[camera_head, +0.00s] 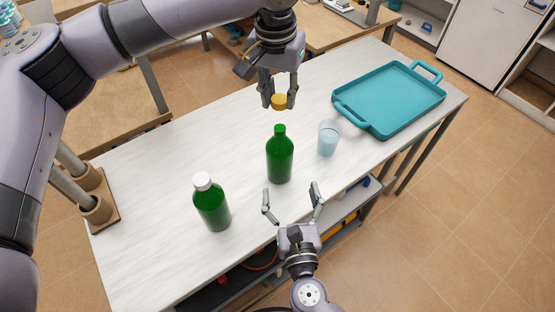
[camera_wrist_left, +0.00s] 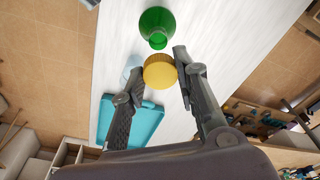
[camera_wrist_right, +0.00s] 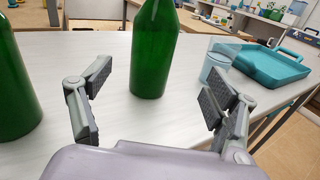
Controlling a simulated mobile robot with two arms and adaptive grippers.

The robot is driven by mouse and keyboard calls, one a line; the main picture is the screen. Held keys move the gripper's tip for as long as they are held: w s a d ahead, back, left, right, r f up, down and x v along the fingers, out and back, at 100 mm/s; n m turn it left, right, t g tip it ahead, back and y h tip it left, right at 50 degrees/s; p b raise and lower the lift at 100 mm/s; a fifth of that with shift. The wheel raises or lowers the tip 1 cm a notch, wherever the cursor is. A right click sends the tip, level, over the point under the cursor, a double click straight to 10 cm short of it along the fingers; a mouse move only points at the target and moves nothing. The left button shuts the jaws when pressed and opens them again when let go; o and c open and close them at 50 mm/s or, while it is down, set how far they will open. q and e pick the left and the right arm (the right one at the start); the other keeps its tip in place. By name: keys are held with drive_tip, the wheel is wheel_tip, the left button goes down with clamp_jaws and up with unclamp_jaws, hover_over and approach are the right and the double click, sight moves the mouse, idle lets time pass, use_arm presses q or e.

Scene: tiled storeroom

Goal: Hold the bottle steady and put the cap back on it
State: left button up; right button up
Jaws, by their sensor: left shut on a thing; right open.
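An uncapped green bottle (camera_head: 280,158) stands upright on the white table in the head view. My left gripper (camera_head: 279,100) is shut on a yellow cap (camera_head: 280,102) and holds it in the air above and behind the bottle's mouth. In the left wrist view the cap (camera_wrist_left: 160,71) sits between the fingers, with the bottle's open neck (camera_wrist_left: 158,40) just beyond it. My right gripper (camera_head: 292,204) is open and empty in front of the bottle. In the right wrist view the bottle (camera_wrist_right: 154,50) stands beyond and between the open fingers, not touching them.
A second green bottle (camera_head: 211,205) with a white cap stands to the left. A glass of water (camera_head: 328,138) stands close to the right of the uncapped bottle. A teal tray (camera_head: 390,98) lies at the table's right end.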

drive_tip(key=shift+s+a+r+n, duration=0.1)
drive_tip(key=shift+a+r+n, duration=0.05)
drive_tip(key=shift+a+n, duration=0.3)
drive_tip(key=shift+d, duration=0.1)
use_arm(q)
drive_tip(key=shift+w, duration=0.1)
use_arm(e)
drive_tip(key=shift+w+r, duration=0.1)
drive_tip(key=shift+w, duration=0.45)
drive_tip(key=w, duration=0.3)
drive_tip(key=w+a, duration=0.1)
drive_tip(key=w, duration=0.3)
drive_tip(key=w+a, duration=0.1)
drive_tip(key=w, duration=0.3)
drive_tip(key=shift+d, duration=0.1)
drive_tip(key=c, duration=1.8)
use_arm(q)
hover_over(281, 127)
drive_tip(key=shift+s+a+f, duration=0.1)
drive_tip(key=shift+s+f, duration=0.05)
drive_tip(key=shift+f, duration=1.15)
drive_tip(key=shift+s+a+f, duration=0.1)
drive_tip(key=shift+s+f, duration=0.05)
drive_tip(key=shift+f, duration=1.1)
